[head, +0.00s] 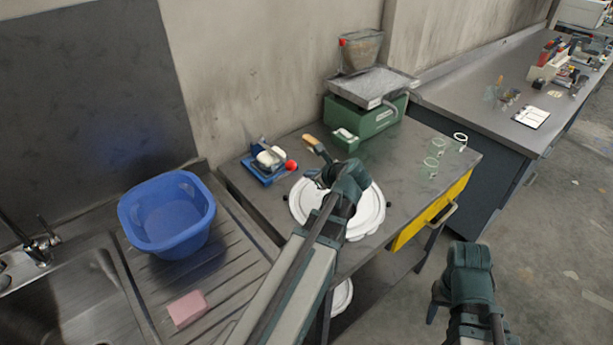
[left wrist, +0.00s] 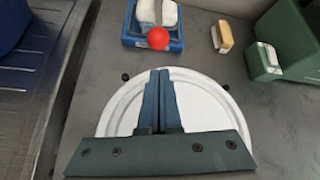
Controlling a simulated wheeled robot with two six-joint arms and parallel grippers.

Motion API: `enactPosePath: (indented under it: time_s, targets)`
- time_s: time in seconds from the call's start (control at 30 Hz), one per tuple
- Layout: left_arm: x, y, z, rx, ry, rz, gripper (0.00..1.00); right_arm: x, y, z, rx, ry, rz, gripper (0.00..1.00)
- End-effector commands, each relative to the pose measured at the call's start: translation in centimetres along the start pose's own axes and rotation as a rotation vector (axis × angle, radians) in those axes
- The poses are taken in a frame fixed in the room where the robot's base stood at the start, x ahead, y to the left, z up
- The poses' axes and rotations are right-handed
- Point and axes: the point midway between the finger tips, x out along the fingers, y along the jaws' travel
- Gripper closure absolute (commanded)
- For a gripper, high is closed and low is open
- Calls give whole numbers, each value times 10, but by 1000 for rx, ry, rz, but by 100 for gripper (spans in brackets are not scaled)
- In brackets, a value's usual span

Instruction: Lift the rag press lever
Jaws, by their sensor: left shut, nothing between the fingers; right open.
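The rag press (head: 258,174) is a small blue frame with a white rag (head: 270,157) in it, on the grey bench near the wall. Its lever ends in a red ball knob (head: 291,165), at the press's right side. In the left wrist view the press (left wrist: 133,40) is at the top, with the knob (left wrist: 158,39) low at its front. My left gripper (head: 313,174) is shut and empty, above a white round lid (head: 371,214), apart from the knob. Its closed fingers (left wrist: 160,75) point toward the press. My right gripper (head: 433,308) hangs open beyond the bench front.
A green scale (head: 372,122) with a metal pan and a bucket (head: 362,51) stands right of the press. A wooden-handled brush (head: 312,140) lies between them. Clear jars (head: 436,147) stand at the right. A blue basin (head: 167,240) and pink sponge (head: 188,308) are at the left.

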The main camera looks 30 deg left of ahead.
Motion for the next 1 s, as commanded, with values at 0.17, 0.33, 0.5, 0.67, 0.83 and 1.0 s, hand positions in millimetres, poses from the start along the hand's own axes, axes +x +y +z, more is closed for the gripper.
enactPosePath:
  time_s: [0.17, 0.33, 0.5, 0.67, 0.83, 1.0]
  targets:
    - [38, 0, -4, -3, -1, 3, 100, 25, -2, -2, 0, 0, 0, 50]
    - [64, 0, -3, -3, 0, 2, 100, 39, -4, -2, 0, 0, 0, 50]
    - [79, 0, -2, -3, 0, 0, 100, 46, -4, -3, 0, 0, 0, 50]
    - [83, 0, -1, -2, 0, 0, 100, 48, -5, -3, 0, 0, 0, 50]
    - [83, 0, 0, -1, 1, -1, 100, 48, -5, -3, 0, 0, 0, 50]
    - [83, 0, 0, -2, 1, 0, 100, 47, -4, -3, 0, 0, 0, 50]
